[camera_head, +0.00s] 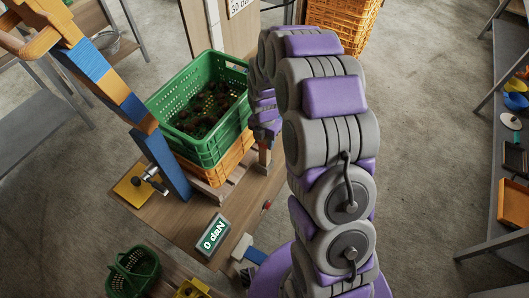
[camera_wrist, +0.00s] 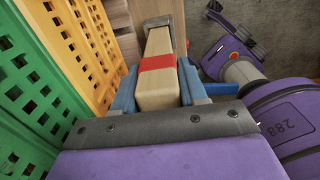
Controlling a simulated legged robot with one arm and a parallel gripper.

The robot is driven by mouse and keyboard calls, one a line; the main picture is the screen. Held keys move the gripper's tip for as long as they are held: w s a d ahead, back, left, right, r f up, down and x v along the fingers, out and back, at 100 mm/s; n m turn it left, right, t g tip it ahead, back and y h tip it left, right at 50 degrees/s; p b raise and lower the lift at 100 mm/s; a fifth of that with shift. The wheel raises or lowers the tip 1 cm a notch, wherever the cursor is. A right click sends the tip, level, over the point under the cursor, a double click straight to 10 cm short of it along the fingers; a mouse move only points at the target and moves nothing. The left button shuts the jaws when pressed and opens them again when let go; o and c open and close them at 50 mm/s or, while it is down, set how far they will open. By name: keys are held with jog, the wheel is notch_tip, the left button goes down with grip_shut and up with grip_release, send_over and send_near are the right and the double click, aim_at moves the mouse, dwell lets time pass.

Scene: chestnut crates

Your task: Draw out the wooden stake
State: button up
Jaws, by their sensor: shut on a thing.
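The wooden stake (camera_wrist: 158,88) is a pale squared bar with a red band around it. In the wrist view it runs away from me toward a grey fitting at the top; how deep it sits there I cannot tell. My gripper (camera_wrist: 156,92) has its blue fingers on both sides of the stake and is shut on it. In the head view the stake (camera_head: 264,158) shows as a short pale piece beside the crates, below the end of my arm. My fingertips are mostly hidden there.
A green crate (camera_head: 195,148) of chestnuts stands on an orange crate (camera_head: 240,150), close left of my gripper. A blue post (camera_head: 160,165) rises at the table's left. A display (camera_head: 213,235) reads 0 daN. The floor at right is open before a shelf (camera_head: 502,130).

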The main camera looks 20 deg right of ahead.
grip_shut()
dwell(0.3)
notch_tip(320, 180, up, 10)
jog(key=shift+r+p, duration=0.1)
jog(key=shift+p, duration=1.15)
